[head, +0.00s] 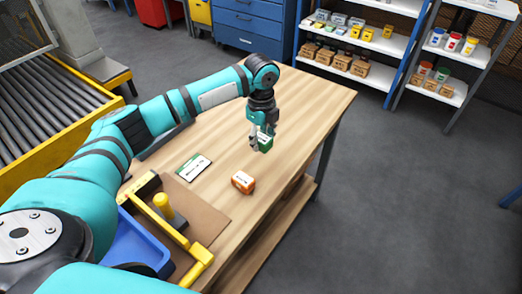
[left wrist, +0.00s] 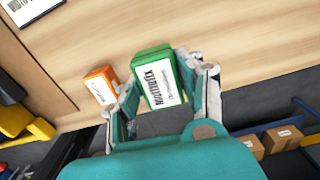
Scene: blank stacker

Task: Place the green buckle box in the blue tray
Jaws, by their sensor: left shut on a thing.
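The green buckle box (head: 265,143) is a small green box with a white label. My left gripper (head: 259,143) is shut on it near the right part of the wooden table. In the left wrist view the green box (left wrist: 157,80) sits between the two fingers of the left gripper (left wrist: 160,92), its label facing the camera. The blue tray (head: 137,245) is at the lower left of the head view, partly hidden behind my left arm. My right gripper is not in view.
An orange box (head: 243,182) lies on the wooden table (head: 297,108), with a white and green card (head: 194,167) left of it. A yellow-handled fixture (head: 165,212) stands on a brown mat beside the tray. Shelves with small goods (head: 352,47) stand behind.

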